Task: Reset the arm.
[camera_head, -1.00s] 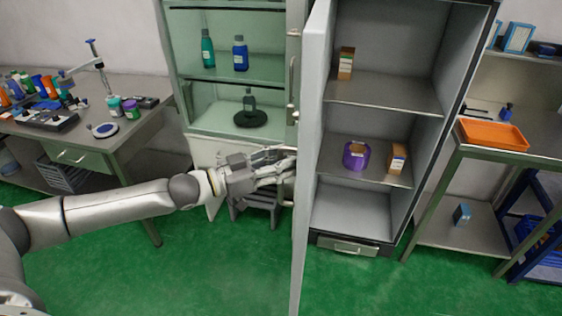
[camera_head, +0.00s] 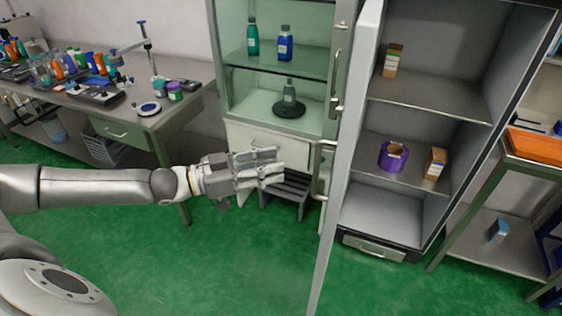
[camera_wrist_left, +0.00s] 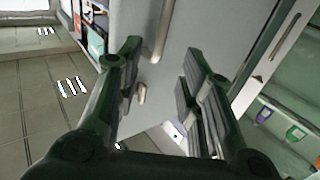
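My left arm reaches in from the left, and its gripper (camera_head: 278,166) is in front of the lower part of the glass cabinet, left of the open grey door (camera_head: 347,160). A gap separates the fingertips from the door handle (camera_head: 319,170). In the left wrist view the gripper (camera_wrist_left: 160,50) has its two fingers spread with nothing between them. The door's pale panel and a handle (camera_wrist_left: 161,30) show beyond the fingers there. My right gripper is not in view.
The open cabinet holds a purple roll (camera_head: 393,156) and small boxes. The glass cabinet (camera_head: 300,122) holds bottles. A cluttered workbench (camera_head: 190,100) stands left, and a rack with an orange tray (camera_head: 535,146) right. A dark step stool (camera_head: 287,190) is behind the gripper. Green floor in front is clear.

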